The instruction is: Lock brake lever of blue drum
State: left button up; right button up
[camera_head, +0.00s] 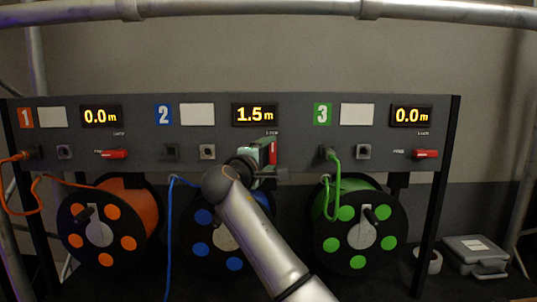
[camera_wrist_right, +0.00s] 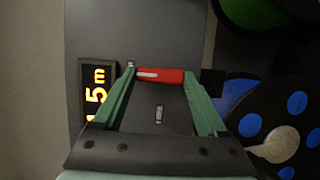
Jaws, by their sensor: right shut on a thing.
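The blue drum (camera_head: 204,249) hangs under the middle station, partly hidden by my right arm; its black face with blue holes shows in the wrist view (camera_wrist_right: 266,117). Its red brake lever (camera_head: 273,152) is on the panel, below and right of the 1.5 m display. The lever stands upright in the head view; in the wrist view the lever (camera_wrist_right: 160,75) lies across the picture. My right gripper (camera_wrist_right: 160,76) has its green fingers at both ends of the lever and is shut on it. My left gripper is not in view.
The grey panel (camera_head: 75,118) also carries station 1 with an orange drum (camera_head: 140,202) and station 3 with a green drum (camera_head: 347,185). Their red levers (camera_head: 115,154) (camera_head: 426,154) lie level. A blue cable (camera_head: 171,235) hangs left of my arm. A grey case (camera_head: 474,252) sits at right.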

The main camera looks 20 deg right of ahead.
dwell(0.4)
jog(key=o, duration=1.3)
jog(key=b+v, duration=0.3)
jog(key=v, duration=0.9)
jog(key=shift+s, duration=0.25)
jog(key=shift+a, duration=0.1)
